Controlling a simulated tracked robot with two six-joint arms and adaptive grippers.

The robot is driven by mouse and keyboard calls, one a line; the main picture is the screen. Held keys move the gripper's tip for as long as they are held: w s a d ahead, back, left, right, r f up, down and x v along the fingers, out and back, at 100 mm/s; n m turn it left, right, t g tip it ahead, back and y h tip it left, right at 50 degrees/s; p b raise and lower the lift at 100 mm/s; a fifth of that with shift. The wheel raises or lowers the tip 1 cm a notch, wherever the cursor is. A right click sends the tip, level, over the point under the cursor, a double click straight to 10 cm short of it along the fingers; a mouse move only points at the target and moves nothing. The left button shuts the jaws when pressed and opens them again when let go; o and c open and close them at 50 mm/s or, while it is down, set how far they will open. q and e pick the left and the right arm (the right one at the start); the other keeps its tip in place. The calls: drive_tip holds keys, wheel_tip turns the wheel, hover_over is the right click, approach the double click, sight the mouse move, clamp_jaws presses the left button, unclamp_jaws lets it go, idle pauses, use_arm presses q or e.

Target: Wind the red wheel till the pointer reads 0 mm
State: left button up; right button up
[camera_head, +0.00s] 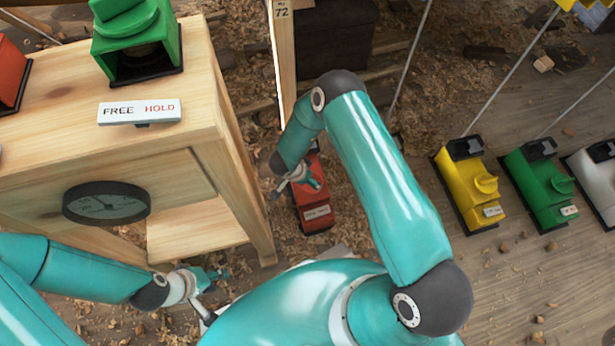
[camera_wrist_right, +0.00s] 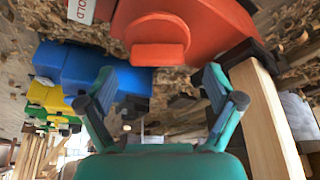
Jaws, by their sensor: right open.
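A red unit (camera_head: 318,220) with a white label stands on the floor right of the wooden bench, partly behind my right gripper. In the right wrist view a red wheel-like part (camera_wrist_right: 155,28) with a raised block fills the top. My right gripper (camera_wrist_right: 160,78) is open and empty below it, with no contact visible; in the head view it (camera_head: 296,182) is over the unit. A round dark dial (camera_head: 106,203) is on the bench front; its pointer reading is too small to tell. My left gripper (camera_head: 206,280) is low before the bench; its jaw opening is unclear.
On the bench (camera_head: 195,70) stand a green unit (camera_head: 138,40), a FREE/HOLD sign (camera_head: 139,111) and another red unit (camera_head: 8,75). Yellow (camera_head: 465,190) and green (camera_head: 540,188) units stand right. A wooden post (camera_head: 284,60) rises behind my right arm. Shavings litter the floor.

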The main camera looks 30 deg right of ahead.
drive_tip(key=w+v, duration=0.1)
drive_tip(key=v, duration=0.7)
drive_tip(key=shift+s+a+r, duration=0.15)
drive_tip(key=shift+s+r, duration=0.15)
drive_tip(key=shift+s, duration=0.1)
drive_tip(key=shift+c, duration=0.2)
